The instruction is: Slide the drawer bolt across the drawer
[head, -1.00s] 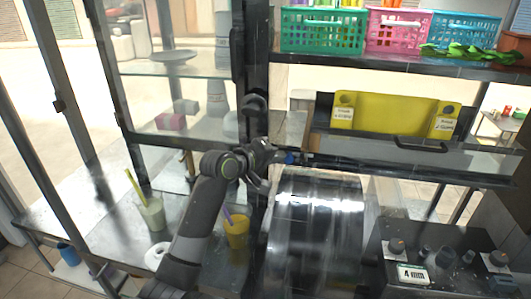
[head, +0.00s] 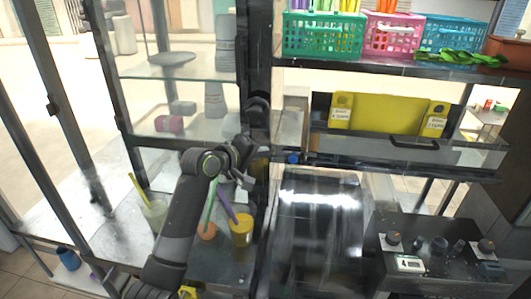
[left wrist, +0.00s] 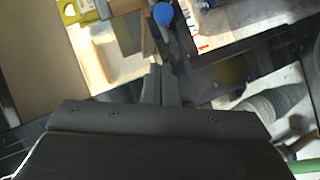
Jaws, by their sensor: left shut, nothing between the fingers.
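The grey drawer (head: 460,151) with a dark handle (head: 414,144) sits under the shelf in the head view. The bolt's blue knob (head: 293,158) is at the drawer's lower left end. The knob also shows in the left wrist view (left wrist: 163,14), beyond my fingertips. My left gripper (head: 256,160) is left of the knob, beside the dark upright post. Its fingers are together and empty in the left wrist view (left wrist: 158,72), with a gap in the picture between them and the knob. The bolt's bar is hard to make out. My right gripper is out of view.
A dark post (head: 257,60) stands close to my left gripper. A shiny metal drum (head: 318,235) lies below the drawer, with a knob panel (head: 440,255) at its right. Baskets (head: 325,35) fill the upper shelf.

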